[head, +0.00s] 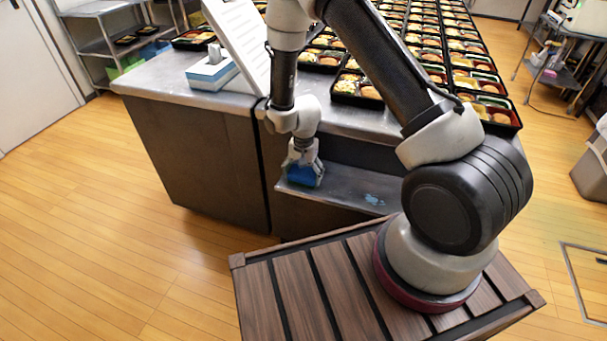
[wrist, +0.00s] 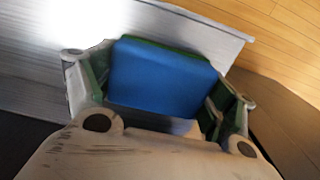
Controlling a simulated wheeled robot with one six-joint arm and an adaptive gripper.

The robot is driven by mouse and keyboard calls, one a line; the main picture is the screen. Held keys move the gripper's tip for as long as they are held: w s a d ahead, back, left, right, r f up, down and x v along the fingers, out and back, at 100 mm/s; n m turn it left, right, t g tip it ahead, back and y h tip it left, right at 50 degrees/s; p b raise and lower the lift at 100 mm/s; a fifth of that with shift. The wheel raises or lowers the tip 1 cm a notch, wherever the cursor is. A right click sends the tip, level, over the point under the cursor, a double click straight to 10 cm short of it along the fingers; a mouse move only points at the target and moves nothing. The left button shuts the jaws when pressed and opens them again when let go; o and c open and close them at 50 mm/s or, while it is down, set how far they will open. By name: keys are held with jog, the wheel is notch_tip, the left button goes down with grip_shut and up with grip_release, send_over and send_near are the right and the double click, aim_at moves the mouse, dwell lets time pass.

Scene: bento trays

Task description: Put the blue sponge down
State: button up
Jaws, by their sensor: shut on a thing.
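The blue sponge (head: 305,174) is held in my gripper (head: 304,160) in the head view, at the left end of a low metal shelf (head: 345,193) on the counter's side. In the wrist view the sponge (wrist: 165,77) is a blue block with a green edge. My gripper's fingers (wrist: 160,95) are shut on it from both sides. I cannot tell whether the sponge touches the shelf or is just above it.
A small light-blue patch (head: 374,200) shows on the shelf to the right. The metal counter (head: 165,85) above bears many filled bento trays (head: 355,90), a blue and white box (head: 211,70) and a leaning white board (head: 240,40). The wooden floor at left is clear.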

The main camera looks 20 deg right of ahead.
jog(key=o, duration=1)
jog(key=shift+f, duration=0.1)
jog(key=shift+o, duration=0.2)
notch_tip(320, 180, up, 12)
notch_tip(320, 180, up, 13)
jog(key=n+t, duration=0.1)
jog(key=n, duration=0.1)
send_over(304, 172)
jog(key=s+d, duration=0.2)
jog(key=d, duration=0.2)
jog(key=s+d+r+n+t, duration=0.1)
jog(key=s+d+r, duration=0.35)
jog(key=r, duration=0.55)
jog(key=s+d+r+n+t, duration=0.1)
jog(key=s+r, duration=0.4)
jog(key=s, duration=0.5)
jog(key=s+d+r+n+t, duration=0.1)
jog(key=s+d+r+n, duration=0.2)
jog(key=s, duration=0.7)
notch_tip(304, 172, up, 2)
jog(key=shift+d+r, duration=0.1)
jog(key=shift+d, duration=1.05)
